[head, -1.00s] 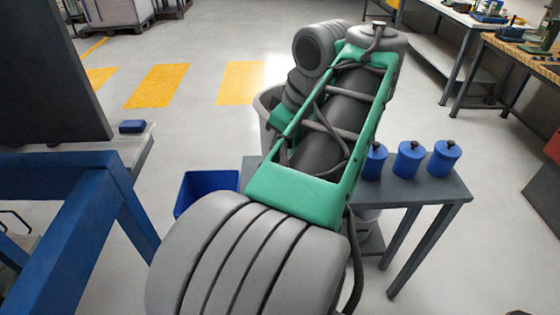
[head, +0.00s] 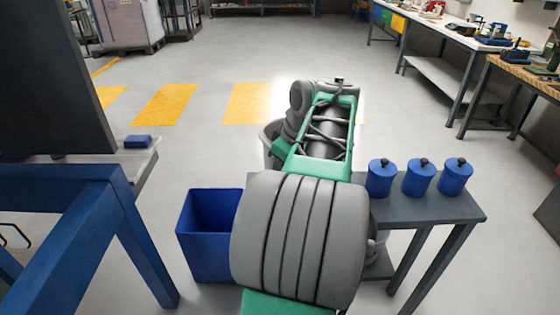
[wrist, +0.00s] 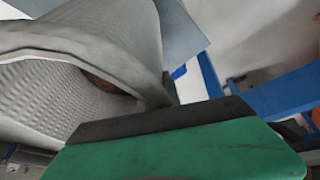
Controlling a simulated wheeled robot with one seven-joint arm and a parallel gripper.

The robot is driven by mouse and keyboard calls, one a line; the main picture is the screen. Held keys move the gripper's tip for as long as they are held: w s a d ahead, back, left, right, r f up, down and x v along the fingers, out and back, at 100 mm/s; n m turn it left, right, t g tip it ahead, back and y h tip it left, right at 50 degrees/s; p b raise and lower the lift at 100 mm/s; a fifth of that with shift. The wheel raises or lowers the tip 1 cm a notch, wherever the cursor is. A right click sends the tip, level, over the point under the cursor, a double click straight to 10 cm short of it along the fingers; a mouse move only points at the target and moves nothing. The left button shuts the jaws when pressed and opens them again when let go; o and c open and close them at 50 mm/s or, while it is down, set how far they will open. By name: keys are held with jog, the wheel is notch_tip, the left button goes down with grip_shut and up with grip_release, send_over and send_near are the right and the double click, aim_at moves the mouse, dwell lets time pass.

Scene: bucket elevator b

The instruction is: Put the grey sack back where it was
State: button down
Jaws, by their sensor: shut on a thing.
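The grey sack (wrist: 90,50) fills the upper left of the wrist view. It is pale woven cloth with an open mouth, and something brownish shows inside. My gripper (wrist: 165,118), with a green finger and a dark pad, is shut on the sack's edge at the lower middle. The other finger is hidden behind the cloth. In the head view my arm hides the gripper. A pale rounded rim beside my forearm there may be the sack, but most of it is covered.
A dark grey table (head: 445,207) at right carries blue lidded canisters (head: 418,178). A blue bin (head: 205,235) stands on the floor left of my arm. A blue frame (head: 75,220) is at the left. Open floor with yellow stripes (head: 165,104) lies beyond. Workbenches (head: 490,60) line the far right.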

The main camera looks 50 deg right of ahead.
jog(key=shift+r, duration=0.15)
jog(key=shift+f, duration=0.2)
jog(key=c, duration=2)
grip_release()
jog(key=shift+f, duration=0.1)
jog(key=o, duration=0.5)
jog(key=shift+c, duration=0.2)
